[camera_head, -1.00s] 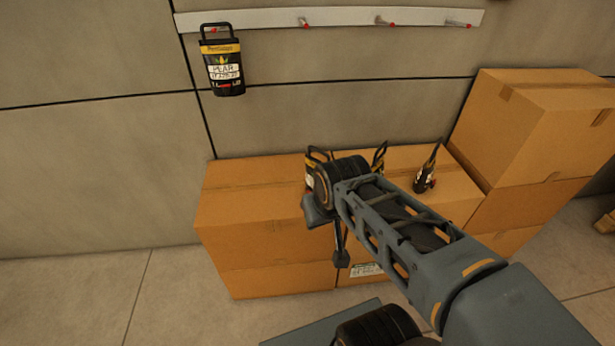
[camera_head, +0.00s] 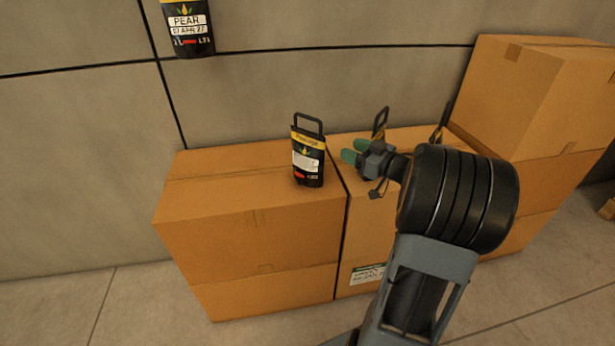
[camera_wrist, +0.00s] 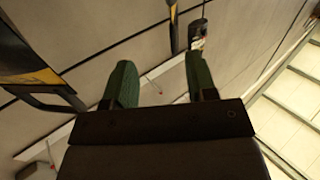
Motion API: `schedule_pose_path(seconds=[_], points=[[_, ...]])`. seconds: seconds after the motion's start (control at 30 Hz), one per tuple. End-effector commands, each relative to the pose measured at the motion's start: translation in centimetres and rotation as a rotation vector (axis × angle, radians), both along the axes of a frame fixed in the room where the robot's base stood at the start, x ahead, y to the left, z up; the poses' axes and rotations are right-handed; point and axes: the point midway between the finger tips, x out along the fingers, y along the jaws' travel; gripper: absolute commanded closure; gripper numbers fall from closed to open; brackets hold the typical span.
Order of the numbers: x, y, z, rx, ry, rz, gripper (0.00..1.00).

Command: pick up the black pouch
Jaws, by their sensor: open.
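A black pouch (camera_head: 308,160) with a yellow band, white label and loop handle stands upright on the left cardboard box. A second black pouch (camera_head: 187,28), labelled PEAR, shows on the wall at upper left, its top cut off. Two more handled items (camera_head: 380,123) (camera_head: 441,122) stand on the right box, mostly hidden behind my arm. My gripper (camera_head: 354,151) is open, its green fingertips just right of the standing pouch in the picture and apart from it. In the wrist view nothing is clearly between the fingers (camera_wrist: 160,68); a pouch (camera_wrist: 28,62) is cut off at left.
The left box (camera_head: 250,215) and the right box (camera_head: 362,235) stand side by side against the wall. Taller stacked boxes (camera_head: 545,100) rise at right. A white rail with pegs (camera_wrist: 150,80) shows in the wrist view. The floor at left is clear.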

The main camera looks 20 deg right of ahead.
Motion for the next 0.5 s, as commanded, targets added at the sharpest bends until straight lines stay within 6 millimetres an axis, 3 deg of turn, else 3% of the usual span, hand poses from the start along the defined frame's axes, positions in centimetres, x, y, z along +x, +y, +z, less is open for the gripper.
schedule_pose_path(seconds=[0.03,0.17,0.5], points=[[-0.4,-0.3,-1.1,0.017,0.001,0.027,0.48],[-0.6,0.1,-1.8,0.044,0.003,0.083,0.48],[4.1,3.1,-1.9,0.052,0.003,0.101,0.48]])
